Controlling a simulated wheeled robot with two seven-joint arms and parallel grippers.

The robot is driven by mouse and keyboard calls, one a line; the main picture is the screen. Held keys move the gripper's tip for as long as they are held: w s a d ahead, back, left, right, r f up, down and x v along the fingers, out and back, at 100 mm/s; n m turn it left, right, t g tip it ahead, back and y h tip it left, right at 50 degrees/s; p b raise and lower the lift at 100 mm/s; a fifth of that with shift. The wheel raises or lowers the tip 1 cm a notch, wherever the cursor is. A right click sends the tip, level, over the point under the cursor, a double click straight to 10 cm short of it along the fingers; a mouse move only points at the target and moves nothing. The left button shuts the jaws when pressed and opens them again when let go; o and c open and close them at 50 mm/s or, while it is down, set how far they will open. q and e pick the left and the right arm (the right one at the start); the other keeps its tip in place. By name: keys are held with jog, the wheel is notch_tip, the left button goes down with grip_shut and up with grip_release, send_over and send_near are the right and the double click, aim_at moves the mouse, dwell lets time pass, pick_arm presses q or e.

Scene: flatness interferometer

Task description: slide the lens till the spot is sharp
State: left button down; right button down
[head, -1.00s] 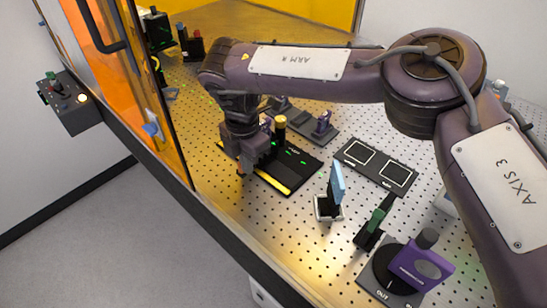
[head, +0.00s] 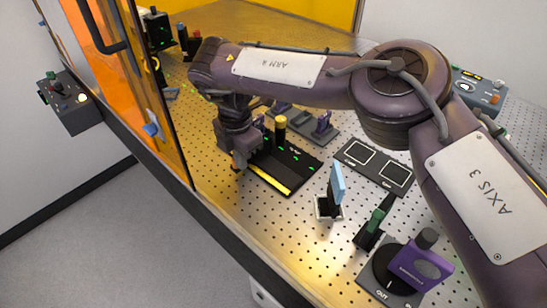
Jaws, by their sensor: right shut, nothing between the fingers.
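A black slide plate (head: 290,165) with a yellow front edge and small green marks lies on the perforated table. A yellow-capped post (head: 280,124) stands at its back side. I cannot make out the lens itself; part of the slide is hidden behind my right gripper and wrist. My right gripper (head: 238,168) points down at the left end of this plate, shut and empty, beside the yellow edge. I cannot tell whether it touches the plate. I cannot identify a light spot with certainty. My left gripper is out of view.
A blue plate on a stand (head: 337,182), a green-handled part (head: 375,222) and a purple dial unit (head: 420,265) stand to the right. A two-square panel (head: 375,164) lies behind them. An orange window (head: 150,90) borders the left; a control box (head: 480,88) sits back right.

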jog(key=shift+s+d, duration=0.1)
jog(key=shift+s, duration=0.05)
jog(key=shift+s+d, duration=0.25)
jog(key=shift+d, duration=0.1)
jog(key=shift+r, duration=0.1)
notch_tip(320, 180, up, 9)
jog(key=p, duration=0.7)
dwell(0.5)
